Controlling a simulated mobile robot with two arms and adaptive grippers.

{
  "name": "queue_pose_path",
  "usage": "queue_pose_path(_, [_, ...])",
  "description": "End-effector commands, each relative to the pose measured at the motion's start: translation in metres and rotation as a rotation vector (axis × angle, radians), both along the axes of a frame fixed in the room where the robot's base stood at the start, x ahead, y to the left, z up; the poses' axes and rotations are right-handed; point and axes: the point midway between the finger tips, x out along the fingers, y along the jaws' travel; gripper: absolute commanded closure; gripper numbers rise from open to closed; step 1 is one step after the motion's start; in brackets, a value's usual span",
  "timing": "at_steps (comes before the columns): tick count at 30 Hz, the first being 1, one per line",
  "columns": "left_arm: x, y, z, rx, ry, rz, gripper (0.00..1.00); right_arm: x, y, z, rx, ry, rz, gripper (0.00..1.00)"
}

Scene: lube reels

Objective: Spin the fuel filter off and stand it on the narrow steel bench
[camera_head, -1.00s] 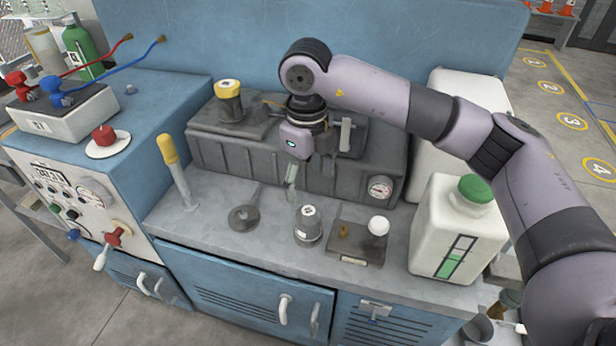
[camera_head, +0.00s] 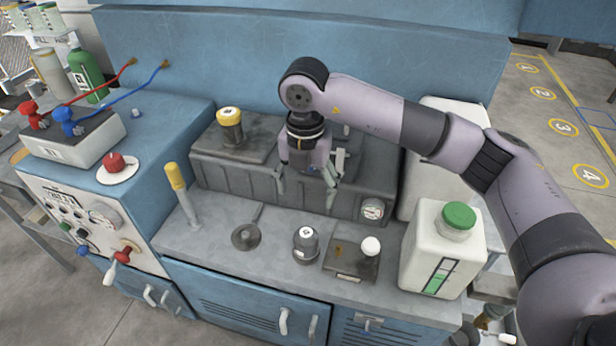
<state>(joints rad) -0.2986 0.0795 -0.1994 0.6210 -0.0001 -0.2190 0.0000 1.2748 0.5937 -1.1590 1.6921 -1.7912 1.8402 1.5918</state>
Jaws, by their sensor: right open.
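A small dark grey canister with a white label on its top (camera_head: 306,246) stands upright on the grey steel bench top (camera_head: 205,245); it looks like the fuel filter, though I cannot read its label. My right gripper (camera_head: 306,192) points down above and behind it, in front of the dark engine block (camera_head: 235,180). Its two fingers are spread apart with nothing between them, clear of the canister. The gripper and wrist hide part of the block's top, so I cannot see a filter mount there. My left gripper is not in view.
A yellow-topped cylinder (camera_head: 230,125) stands on the block. On the bench are a yellow-handled lever (camera_head: 180,190), a round metal disc (camera_head: 246,237), a small dark plate with a white knob (camera_head: 350,262) and a green-capped white jug (camera_head: 440,250). Bare bench lies left of the disc.

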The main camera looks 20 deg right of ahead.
Motion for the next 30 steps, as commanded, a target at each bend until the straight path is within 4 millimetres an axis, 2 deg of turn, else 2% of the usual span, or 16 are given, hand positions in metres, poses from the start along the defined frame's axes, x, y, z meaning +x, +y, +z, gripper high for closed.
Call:
queue_pose_path(1, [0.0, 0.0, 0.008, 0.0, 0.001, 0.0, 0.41, 0.0, -0.001, 0.003, 0.0, 0.002, -0.122, 0.28])
queue_pose_path(6, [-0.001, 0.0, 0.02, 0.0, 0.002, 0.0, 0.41, 0.001, -0.002, 0.002, 0.001, -0.001, -0.547, 0.28])
queue_pose_path(9, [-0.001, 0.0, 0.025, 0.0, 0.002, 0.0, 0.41, 0.001, -0.003, 0.001, 0.002, -0.003, -0.756, 0.28])
queue_pose_path(13, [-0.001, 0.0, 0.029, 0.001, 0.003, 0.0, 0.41, 0.002, -0.004, -0.001, 0.001, -0.004, -0.946, 0.28])
queue_pose_path(17, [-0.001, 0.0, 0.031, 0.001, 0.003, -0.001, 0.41, 0.001, -0.005, -0.003, 0.0, -0.004, -1.035, 0.28])
queue_pose_path(22, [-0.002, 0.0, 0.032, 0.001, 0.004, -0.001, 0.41, 0.002, -0.005, -0.016, -0.001, -0.003, -1.052, 0.28])
queue_pose_path(30, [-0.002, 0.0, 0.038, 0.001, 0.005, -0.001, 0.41, 0.0, -0.005, -0.065, -0.003, -0.002, -1.049, 0.28])
